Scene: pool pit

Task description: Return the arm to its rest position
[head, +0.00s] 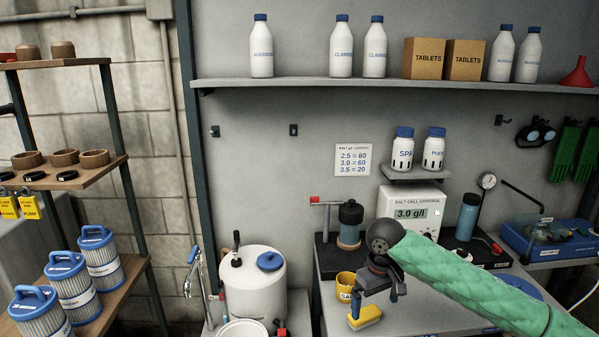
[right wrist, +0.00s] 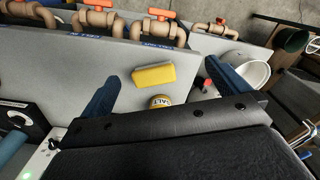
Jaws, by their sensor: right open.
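My right gripper (head: 378,293) hangs from the green-sleeved arm over the grey bench at the right of the head view. Its two blue fingers stand wide apart in the right wrist view (right wrist: 154,88), with nothing gripped. A yellow block like a sponge (head: 367,317) lies on the bench below the gripper; it also shows between and beyond the fingers in the wrist view (right wrist: 154,76). A yellow salt cup (head: 345,284) stands just left of the gripper, and the gripper body partly hides it in the wrist view (right wrist: 160,101). My left gripper is out of view.
A white salt control box (head: 411,206) stands behind the arm. A pump-like device (head: 350,222) and a blue bottle (head: 468,216) stand near it. A white drum (head: 254,285) is at left. A shelf (head: 300,84) with bottles spans the wall. Pipes with orange valves (right wrist: 160,14) line the bench edge.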

